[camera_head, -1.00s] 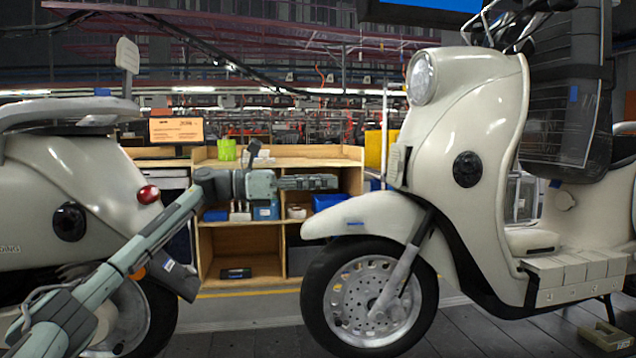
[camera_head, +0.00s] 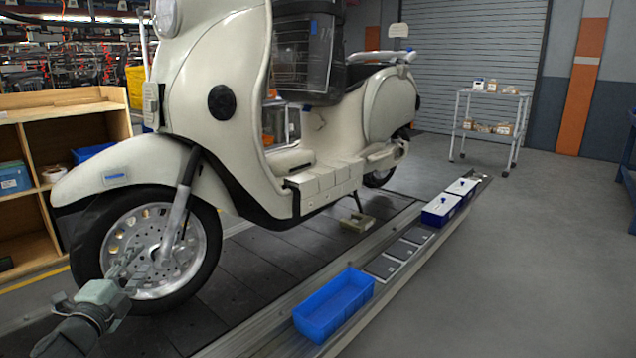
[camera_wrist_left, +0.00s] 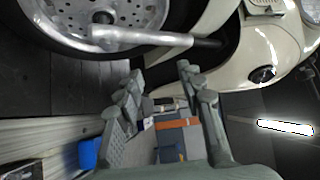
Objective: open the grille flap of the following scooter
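The cream scooter (camera_head: 240,120) stands in the left half of the head view, its front wheel (camera_head: 150,255) at lower left. A small ribbed grille panel (camera_head: 153,105) sits on the front of its leg shield and looks closed. Part of what seems the same panel shows at the top edge of the left wrist view (camera_wrist_left: 265,6). My left gripper (camera_head: 132,264) is in front of the wheel, well below the grille. In the left wrist view its fingers (camera_wrist_left: 160,88) are apart with nothing between them. My right gripper is not in view.
A blue bin (camera_head: 335,305) and blue-and-white boxes (camera_head: 440,210) line the conveyor edge. A wooden shelf (camera_head: 60,100) stands at left, behind the wheel. A wheeled cart (camera_head: 490,120) stands at the back right. The grey floor (camera_head: 520,270) at right is clear.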

